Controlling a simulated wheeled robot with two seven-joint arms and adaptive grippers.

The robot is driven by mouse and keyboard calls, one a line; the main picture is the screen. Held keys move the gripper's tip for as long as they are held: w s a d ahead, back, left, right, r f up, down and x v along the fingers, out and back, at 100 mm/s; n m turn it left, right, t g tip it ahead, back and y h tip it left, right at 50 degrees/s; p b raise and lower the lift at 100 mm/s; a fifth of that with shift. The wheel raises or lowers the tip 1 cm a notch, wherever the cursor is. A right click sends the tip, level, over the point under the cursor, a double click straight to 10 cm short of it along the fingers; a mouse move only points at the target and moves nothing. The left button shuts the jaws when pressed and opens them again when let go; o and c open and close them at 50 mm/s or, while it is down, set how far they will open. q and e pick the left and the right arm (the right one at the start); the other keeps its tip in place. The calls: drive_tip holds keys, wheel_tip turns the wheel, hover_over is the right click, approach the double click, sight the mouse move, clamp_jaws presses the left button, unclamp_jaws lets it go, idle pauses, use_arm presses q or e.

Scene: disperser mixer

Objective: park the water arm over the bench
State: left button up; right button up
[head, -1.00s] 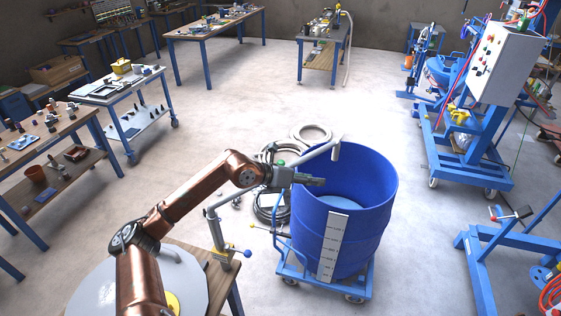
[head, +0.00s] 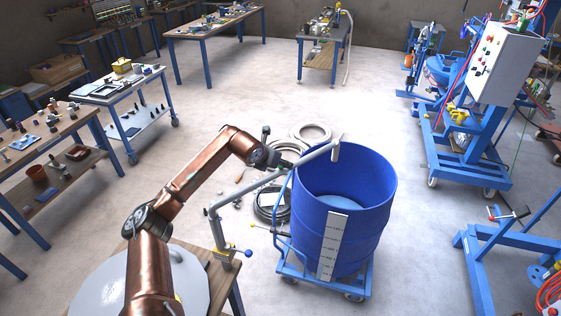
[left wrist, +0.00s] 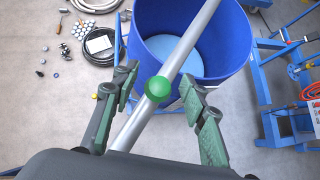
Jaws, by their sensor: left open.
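The water arm (head: 243,193) is a grey pipe on a post at the bench's right edge. It slants up to the right, and its bent outlet hangs over the open blue drum (head: 366,225). The wooden bench (head: 232,296) is at the lower left. My left gripper (head: 287,168) is beside the pipe near the drum's left rim. In the left wrist view the open fingers (left wrist: 158,82) stand on either side of the pipe (left wrist: 190,40) and its green knob (left wrist: 158,89). I cannot tell whether they touch. The knob is hidden in the head view. My right gripper is out of view.
A round grey plate (head: 195,272) lies on the bench, partly behind my arm. The drum stands on a blue wheeled trolley (head: 322,285). Coiled hoses (head: 312,132) lie on the floor behind. A blue machine frame (head: 480,265) is at the right.

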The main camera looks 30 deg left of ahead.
use_arm(q)
clamp_jaws()
idle(0.6)
